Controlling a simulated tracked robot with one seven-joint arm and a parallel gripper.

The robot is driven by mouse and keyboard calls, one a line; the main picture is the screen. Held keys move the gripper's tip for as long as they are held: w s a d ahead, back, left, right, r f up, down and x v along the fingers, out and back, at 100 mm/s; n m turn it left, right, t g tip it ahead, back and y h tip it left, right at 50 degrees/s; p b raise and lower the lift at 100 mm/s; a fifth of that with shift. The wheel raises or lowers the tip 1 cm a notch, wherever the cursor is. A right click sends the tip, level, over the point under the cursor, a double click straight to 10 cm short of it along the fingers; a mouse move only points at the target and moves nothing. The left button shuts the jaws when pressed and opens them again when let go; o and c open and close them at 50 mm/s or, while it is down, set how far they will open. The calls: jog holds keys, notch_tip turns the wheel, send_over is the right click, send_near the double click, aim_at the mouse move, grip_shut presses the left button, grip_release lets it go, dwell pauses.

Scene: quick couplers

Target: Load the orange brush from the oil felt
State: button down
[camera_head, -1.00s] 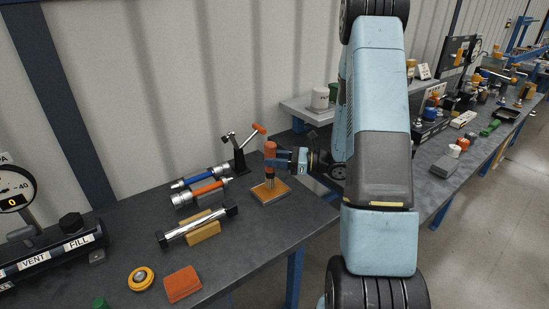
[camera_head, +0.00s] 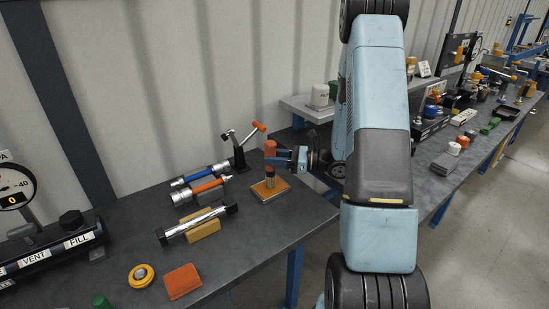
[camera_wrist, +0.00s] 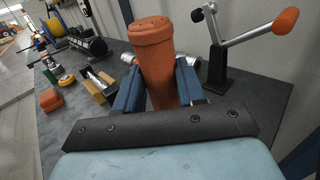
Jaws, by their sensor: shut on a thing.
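The orange brush (camera_head: 270,149) stands upright on the oil felt (camera_head: 264,193), a tan square pad on the bench. Its dark lower part meets the pad, though I cannot tell exactly how firmly it touches. My gripper (camera_head: 279,155) reaches in from the right and is shut on the brush's orange handle. In the wrist view the orange brush (camera_wrist: 153,55) rises between the two blue fingers (camera_wrist: 158,92), and its lower end is hidden.
A black stand with an orange-tipped lever (camera_head: 240,155) is behind the felt. Blue and orange couplers (camera_head: 205,186) and a silver cylinder on a wooden block (camera_head: 197,222) lie to the left. A yellow ring (camera_head: 141,276) and a red-orange pad (camera_head: 183,281) are near the front.

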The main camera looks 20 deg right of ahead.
jog(key=shift+f, duration=0.3)
dwell(0.9)
jog(key=shift+r, duration=3.55)
